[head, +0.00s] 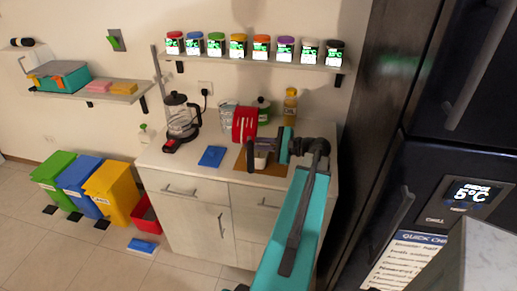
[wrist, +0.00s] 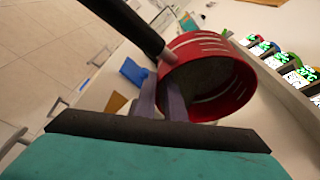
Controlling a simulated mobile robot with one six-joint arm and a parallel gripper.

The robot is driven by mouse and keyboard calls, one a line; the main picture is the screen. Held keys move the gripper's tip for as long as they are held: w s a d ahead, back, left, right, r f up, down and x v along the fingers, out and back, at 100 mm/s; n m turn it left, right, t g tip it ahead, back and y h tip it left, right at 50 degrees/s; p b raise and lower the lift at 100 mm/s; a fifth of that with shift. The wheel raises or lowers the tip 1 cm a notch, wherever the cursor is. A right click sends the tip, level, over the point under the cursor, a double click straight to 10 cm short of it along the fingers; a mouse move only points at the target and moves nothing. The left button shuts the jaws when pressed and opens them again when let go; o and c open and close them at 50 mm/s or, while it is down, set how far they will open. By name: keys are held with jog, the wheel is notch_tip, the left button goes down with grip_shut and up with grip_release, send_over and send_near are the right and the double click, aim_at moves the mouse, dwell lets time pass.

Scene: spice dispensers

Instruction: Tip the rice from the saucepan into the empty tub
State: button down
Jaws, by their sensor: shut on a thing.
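The red saucepan (head: 244,124) is held over the counter, tilted on its side. In the wrist view the saucepan (wrist: 232,98) shows its open mouth and dark inside; I cannot make out rice in it. Its black handle (wrist: 135,25) runs to the upper left. My gripper (head: 255,142) is shut on the saucepan; its grey-purple fingers (wrist: 162,92) reach the pan's near side, and the exact grip point is unclear. A small whitish tub (head: 260,162) stands below the gripper on a brown board (head: 273,168), partly hidden. I cannot see its contents.
A clear container (head: 227,114) and an oil bottle (head: 290,106) stand behind on the counter. A shelf (head: 262,62) of spice jars hangs above. The dark fridge (head: 440,140) bounds the right side.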

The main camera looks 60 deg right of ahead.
jog(key=shift+s+d+f+m+t+y+b, duration=0.15)
jog(key=shift+s+m+t+b, duration=0.1)
jog(key=shift+t+b, duration=0.5)
jog(key=shift+s+d+r+m+t+y+b, duration=0.2)
jog(key=shift+t+b, duration=0.3)
jog(key=shift+t, duration=0.35)
jog(key=shift+s+d+f+m+t+y+b, duration=0.1)
jog(key=shift+s+f+m+t+y+b, duration=0.15)
jog(key=shift+t+b, duration=0.5)
dwell(1.7)
jog(key=shift+w+a+r+g+p, duration=0.1)
jog(key=shift+a+r+g+p, duration=0.1)
jog(key=shift+r+g+p, duration=0.4)
jog(key=shift+w+a+f+n+g+h+p, duration=0.15)
jog(key=shift+w+n+g+p, duration=0.1)
jog(key=shift+g+p, duration=0.2)
jog(key=shift+w+a+n+g+h+p, duration=0.1)
jog(key=shift+w+n+g+h+p, duration=0.1)
jog(key=shift+g+p, duration=0.2)
jog(key=shift+w+f, duration=0.1)
jog(key=shift+f, duration=0.15)
jog(key=shift+w+a+g+p, duration=0.1)
jog(key=shift+w+g+p, duration=0.1)
jog(key=shift+g+p, duration=0.35)
